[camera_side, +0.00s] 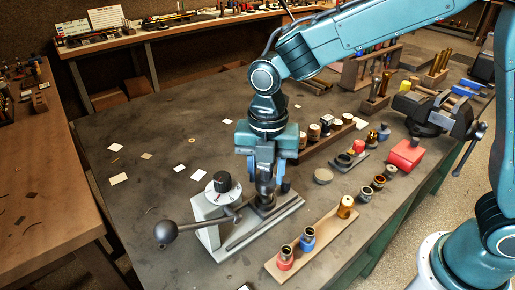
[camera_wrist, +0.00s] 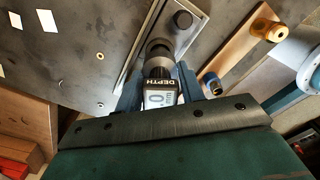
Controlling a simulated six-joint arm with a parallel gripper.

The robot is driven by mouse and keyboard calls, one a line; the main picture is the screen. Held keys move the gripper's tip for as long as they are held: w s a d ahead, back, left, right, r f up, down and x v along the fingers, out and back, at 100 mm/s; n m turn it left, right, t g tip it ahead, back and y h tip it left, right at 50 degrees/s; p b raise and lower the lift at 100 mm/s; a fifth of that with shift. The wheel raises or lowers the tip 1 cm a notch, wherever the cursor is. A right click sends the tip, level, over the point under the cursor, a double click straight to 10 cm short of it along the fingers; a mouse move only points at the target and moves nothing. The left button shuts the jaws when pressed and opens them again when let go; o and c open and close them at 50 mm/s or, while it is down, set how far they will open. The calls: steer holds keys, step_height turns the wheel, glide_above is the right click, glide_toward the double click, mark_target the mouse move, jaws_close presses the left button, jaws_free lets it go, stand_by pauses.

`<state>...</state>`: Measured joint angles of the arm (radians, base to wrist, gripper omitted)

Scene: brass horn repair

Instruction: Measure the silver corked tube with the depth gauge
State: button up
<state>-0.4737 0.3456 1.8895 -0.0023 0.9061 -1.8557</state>
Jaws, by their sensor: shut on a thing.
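My gripper (camera_side: 265,185) points down over the grey base plate of a lever fixture in the side view. Directly beyond the gauge is a round grey metal piece (camera_wrist: 156,50) over the plate. I cannot tell whether this is the silver corked tube or part of the gauge, nor whether the two touch. The jaws hide most of the gauge in the side view.
The fixture has a black knob (camera_side: 222,182), a ball-ended lever (camera_side: 166,232) and a dark post (camera_side: 286,186). A wooden board (camera_side: 325,237) with red, blue and brass pieces stands close to its right. The bench's left side is mostly clear, with paper scraps.

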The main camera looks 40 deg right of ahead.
steer(key=shift+f, duration=0.85)
steer(key=o, duration=1.2)
steer(key=shift+o, duration=0.4)
steer(key=shift+o, duration=1.1)
steer(key=shift+r, duration=0.15)
steer(key=shift+r, duration=3.35)
